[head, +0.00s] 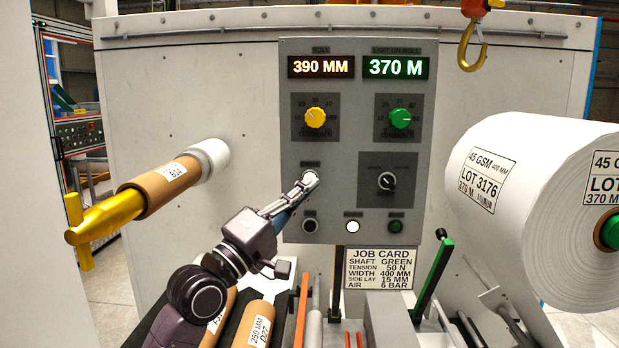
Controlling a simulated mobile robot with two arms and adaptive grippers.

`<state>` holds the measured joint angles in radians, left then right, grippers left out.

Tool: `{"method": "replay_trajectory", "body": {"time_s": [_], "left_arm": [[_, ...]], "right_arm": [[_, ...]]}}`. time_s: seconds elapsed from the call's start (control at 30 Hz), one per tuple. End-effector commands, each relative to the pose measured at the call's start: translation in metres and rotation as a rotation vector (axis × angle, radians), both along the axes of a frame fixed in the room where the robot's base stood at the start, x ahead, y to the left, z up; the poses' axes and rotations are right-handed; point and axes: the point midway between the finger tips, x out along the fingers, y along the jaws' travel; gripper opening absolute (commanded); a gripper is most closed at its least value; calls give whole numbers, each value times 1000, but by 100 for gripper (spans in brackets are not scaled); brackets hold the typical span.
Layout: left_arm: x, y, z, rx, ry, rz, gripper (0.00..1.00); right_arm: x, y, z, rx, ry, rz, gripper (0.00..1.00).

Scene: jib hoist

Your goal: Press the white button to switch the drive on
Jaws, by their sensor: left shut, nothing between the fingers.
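A grey control panel (345,150) stands upright on the machine's front wall. A white round button (311,177) sits on its left side under a small label too small to read. My left gripper (306,186) is shut and empty, its fingertips at the button's lower left edge and overlapping it in the head view. I cannot tell whether they touch it. My right gripper is not in view.
The panel also holds a yellow knob (315,117), a green knob (401,118) and a black selector (386,181). A large paper roll (535,205) stands at right. A yellow-ended shaft (115,215) juts out at left. A hook (472,45) hangs above.

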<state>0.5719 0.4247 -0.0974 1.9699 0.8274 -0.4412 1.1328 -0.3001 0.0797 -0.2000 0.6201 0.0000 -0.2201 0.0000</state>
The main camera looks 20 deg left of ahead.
Motion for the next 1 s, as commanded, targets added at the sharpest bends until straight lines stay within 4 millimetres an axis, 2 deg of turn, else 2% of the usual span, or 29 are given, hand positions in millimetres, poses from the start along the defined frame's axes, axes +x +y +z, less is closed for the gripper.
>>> {"method": "replay_trajectory", "body": {"time_s": [0.03,0.43,0.83,0.93,1.0], "left_arm": [[-6,-1,3,-1,0,0,0],[-43,-11,2,-1,0,0,0],[-49,-11,0,2,0,1,0],[-48,-15,-14,34,21,13,0],[-47,-20,-40,95,61,33,0]], "right_arm": [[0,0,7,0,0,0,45],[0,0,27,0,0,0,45],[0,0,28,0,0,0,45],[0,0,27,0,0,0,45],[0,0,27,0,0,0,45]]}}
